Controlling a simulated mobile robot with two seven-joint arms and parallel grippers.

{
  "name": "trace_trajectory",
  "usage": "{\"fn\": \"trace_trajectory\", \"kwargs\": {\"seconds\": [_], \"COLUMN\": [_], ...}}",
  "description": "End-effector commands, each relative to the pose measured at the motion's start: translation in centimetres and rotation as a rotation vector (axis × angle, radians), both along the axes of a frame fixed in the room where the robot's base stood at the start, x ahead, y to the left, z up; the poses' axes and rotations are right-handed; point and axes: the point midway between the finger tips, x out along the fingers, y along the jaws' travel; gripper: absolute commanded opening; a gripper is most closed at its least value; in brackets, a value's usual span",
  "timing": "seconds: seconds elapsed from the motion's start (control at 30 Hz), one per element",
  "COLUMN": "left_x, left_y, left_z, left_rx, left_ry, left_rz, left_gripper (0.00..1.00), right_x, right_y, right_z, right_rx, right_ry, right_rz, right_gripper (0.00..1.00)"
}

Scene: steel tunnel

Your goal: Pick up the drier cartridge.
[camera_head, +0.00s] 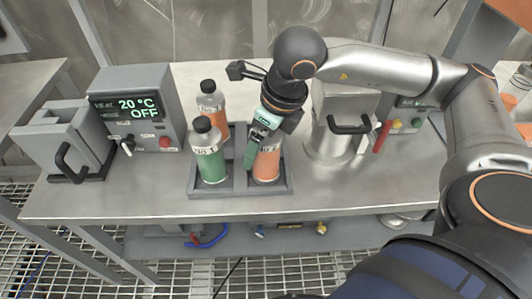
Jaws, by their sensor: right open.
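A grey divided rack (240,189) stands on the steel bench and holds clear cartridges with coloured fill. One with green fill and a black cap (209,160) stands upright at the front left. One with orange fill (210,101) stands behind it. Another orange-filled cartridge (267,165) stands at the front right of the rack, and my gripper hides its top. No readable label tells which is the drier cartridge. My right gripper (257,148) is open and points down at the front-right cartridge's top, with a green finger at its left side. Contact cannot be told. My left gripper is not in view.
A heater box (140,105) reading 20 °C OFF and a grey block with a black handle (70,145) stand left. A metal canister (335,130) with a black handle stands close right of the rack. The bench front (330,185) is clear; a grated floor lies below.

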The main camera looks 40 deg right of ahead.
Motion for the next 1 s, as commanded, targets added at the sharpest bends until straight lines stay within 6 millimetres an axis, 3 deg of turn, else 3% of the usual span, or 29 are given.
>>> {"fn": "trace_trajectory", "kwargs": {"seconds": [0.27, 1.0], "left_x": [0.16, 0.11], "left_y": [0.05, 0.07], "left_z": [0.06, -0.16], "left_rx": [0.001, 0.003], "left_ry": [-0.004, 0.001], "left_rz": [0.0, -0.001], "left_gripper": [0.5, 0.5], "right_x": [0.08, 0.07], "right_y": [0.04, 0.02], "right_z": [-0.36, -0.3], "right_rx": [0.0, 0.0], "right_ry": [0.001, 0.0], "right_rz": [0.0, 0.0], "right_gripper": [1.0, 0.17]}}
